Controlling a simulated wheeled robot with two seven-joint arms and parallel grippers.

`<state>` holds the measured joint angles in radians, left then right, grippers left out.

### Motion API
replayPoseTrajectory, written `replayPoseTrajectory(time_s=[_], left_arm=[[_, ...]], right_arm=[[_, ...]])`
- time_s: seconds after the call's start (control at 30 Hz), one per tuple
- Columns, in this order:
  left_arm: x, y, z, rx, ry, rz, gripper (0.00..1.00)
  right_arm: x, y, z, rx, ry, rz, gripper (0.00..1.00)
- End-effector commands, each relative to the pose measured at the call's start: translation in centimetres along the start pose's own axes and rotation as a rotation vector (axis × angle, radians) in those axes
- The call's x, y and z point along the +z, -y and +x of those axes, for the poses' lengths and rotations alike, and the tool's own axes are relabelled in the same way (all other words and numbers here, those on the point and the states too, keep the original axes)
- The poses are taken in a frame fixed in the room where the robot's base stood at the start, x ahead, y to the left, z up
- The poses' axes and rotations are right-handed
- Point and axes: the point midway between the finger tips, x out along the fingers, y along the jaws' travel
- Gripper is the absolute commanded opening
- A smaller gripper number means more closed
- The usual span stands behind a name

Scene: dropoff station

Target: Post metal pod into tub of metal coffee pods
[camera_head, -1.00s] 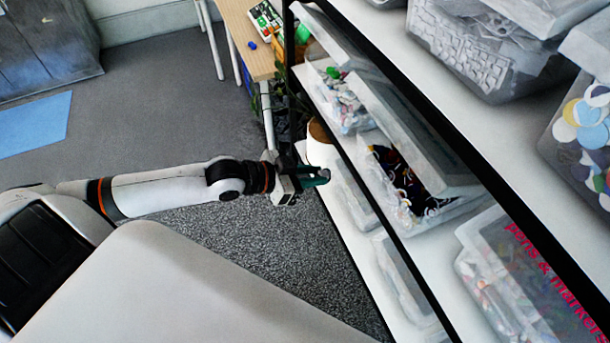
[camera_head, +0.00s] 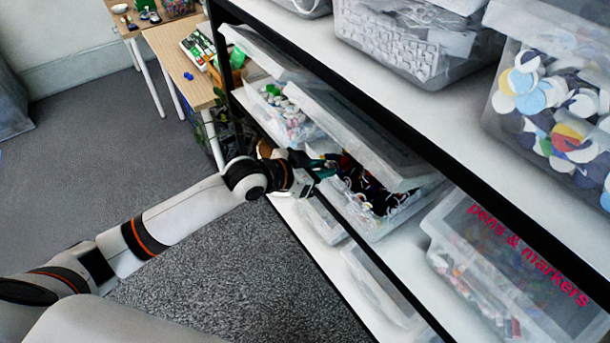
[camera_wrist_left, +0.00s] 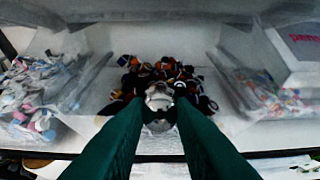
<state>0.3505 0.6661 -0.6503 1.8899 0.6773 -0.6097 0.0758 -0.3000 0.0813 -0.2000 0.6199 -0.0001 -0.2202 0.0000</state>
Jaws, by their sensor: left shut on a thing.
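My left gripper (camera_head: 325,168) reaches in from the left to the front of the middle shelf in the head view. Its green fingers (camera_wrist_left: 160,128) are shut on a small silvery metal pod (camera_wrist_left: 158,98) in the left wrist view. The pod is too small to make out in the head view. An open clear tub (camera_head: 405,214) with dark, orange and white pieces lies just beyond the fingertips. In the left wrist view the dark pieces (camera_wrist_left: 160,72) show behind the held pod. I cannot tell whether the pod is above the tub's rim or short of it.
A tub of white and coloured pieces (camera_head: 286,118) stands to the left. A tub labelled "pens & markers" (camera_head: 500,270) is at lower right. The black shelf edge (camera_head: 385,120) runs above the gripper. A wooden table (camera_head: 185,75) stands farther back.

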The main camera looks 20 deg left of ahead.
Motion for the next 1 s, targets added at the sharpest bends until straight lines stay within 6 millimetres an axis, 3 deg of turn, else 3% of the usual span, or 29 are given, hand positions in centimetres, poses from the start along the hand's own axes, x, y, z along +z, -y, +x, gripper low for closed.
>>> replayPoseTrajectory(time_s=[0.2, 0.5, 0.97, 1.0], left_arm=[[1.1, 0.0, 3.0, 0.000, 0.002, 0.001, 0.02], [2.2, 0.0, 6.1, 0.000, 0.002, 0.001, 0.02], [2.5, 0.0, 6.8, 0.000, 0.000, 0.001, 0.02], [2.5, 0.0, 6.8, 0.000, 0.000, 0.001, 0.27]], right_arm=[[0.0, -0.3, 0.6, 0.003, 0.000, 0.000, 0.36], [-0.1, -0.3, 1.4, 0.004, 0.000, 0.000, 0.36], [-0.1, -0.3, 1.5, 0.003, 0.000, 0.001, 0.36], [-0.1, -0.3, 1.5, 0.003, 0.000, 0.001, 0.36]])
